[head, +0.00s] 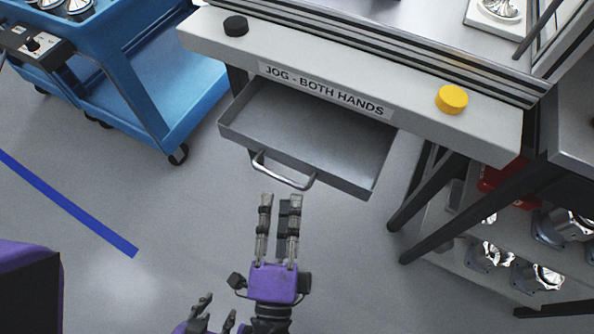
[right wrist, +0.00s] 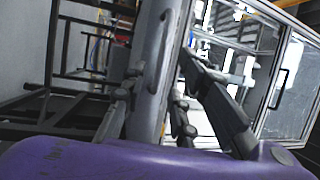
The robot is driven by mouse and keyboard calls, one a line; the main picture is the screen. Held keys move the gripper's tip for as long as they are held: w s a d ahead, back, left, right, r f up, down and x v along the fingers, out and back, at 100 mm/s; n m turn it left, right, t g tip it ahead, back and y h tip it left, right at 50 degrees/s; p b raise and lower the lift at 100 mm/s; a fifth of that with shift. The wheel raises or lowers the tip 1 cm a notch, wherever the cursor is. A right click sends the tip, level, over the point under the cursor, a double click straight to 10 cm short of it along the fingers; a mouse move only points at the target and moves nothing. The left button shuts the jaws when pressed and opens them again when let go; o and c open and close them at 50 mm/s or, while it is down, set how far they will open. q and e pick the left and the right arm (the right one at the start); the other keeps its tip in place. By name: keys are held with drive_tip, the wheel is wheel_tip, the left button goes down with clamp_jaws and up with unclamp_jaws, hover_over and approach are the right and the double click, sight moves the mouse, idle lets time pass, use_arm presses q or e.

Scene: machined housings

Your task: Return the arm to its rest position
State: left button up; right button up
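My right gripper (head: 280,200) is at the lower middle of the head view, its two fingers parallel and apart, pointing at the open drawer. It is open, with nothing seen held between the fingers. The drawer's handle (head: 283,172) is just beyond the fingertips; they look apart from it. In the right wrist view the fingers (right wrist: 150,105) stand either side of the grey drawer front. My left gripper (head: 219,305) is at the bottom edge, left of the right one, partly cut off. Its fingers are apart and look empty.
The grey drawer (head: 318,130) is pulled out and empty under the labelled ledge (head: 400,95), which carries a black button (head: 236,26) and a yellow button (head: 451,99). A blue cart (head: 150,85) stands left. A shelf with metal housings (head: 490,255) is at right.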

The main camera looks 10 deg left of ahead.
drive_tip(key=shift+s+f, duration=0.1)
drive_tip(key=shift+s, duration=0.55)
